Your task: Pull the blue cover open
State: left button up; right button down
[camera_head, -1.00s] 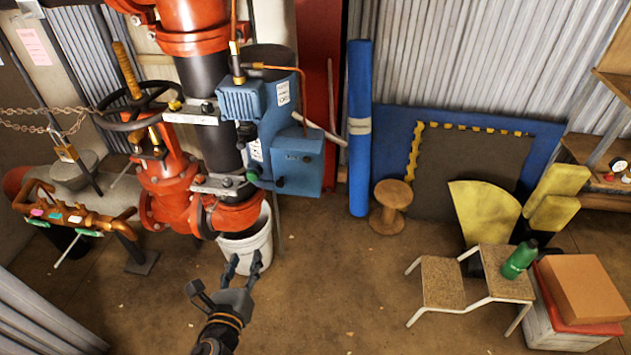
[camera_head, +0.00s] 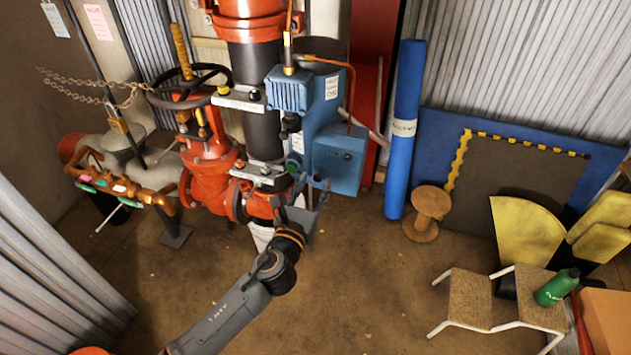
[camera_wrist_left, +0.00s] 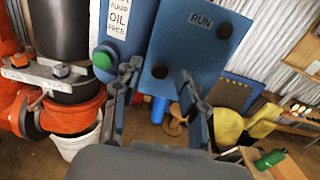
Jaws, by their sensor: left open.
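The blue cover (camera_head: 338,160) is the box-like front on the blue pump unit (camera_head: 327,95), beside the black vertical pipe. In the left wrist view the cover (camera_wrist_left: 190,48) is a flat blue panel marked RUN with two dark knobs. Whether it stands ajar I cannot tell. My left gripper (camera_head: 306,176) is open and empty at the cover's lower left. In the left wrist view its fingers (camera_wrist_left: 155,88) stand apart, one on each side of the panel's lower left edge; contact is unclear. A green button (camera_wrist_left: 102,60) sits left of the cover. My right gripper is not in view.
Red valve and pipework (camera_head: 210,170) stand left of the unit, with a chain and copper manifold (camera_head: 120,185). A white bucket (camera_wrist_left: 75,143) is below. A blue roll (camera_head: 402,135), wooden spool (camera_head: 428,212) and step stool (camera_head: 470,298) stand right. The middle floor is clear.

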pick_arm(q)
jog(key=shift+w+d, duration=0.25)
jog(key=shift+w, duration=0.45)
grip_shut()
jog(key=shift+s, duration=0.1)
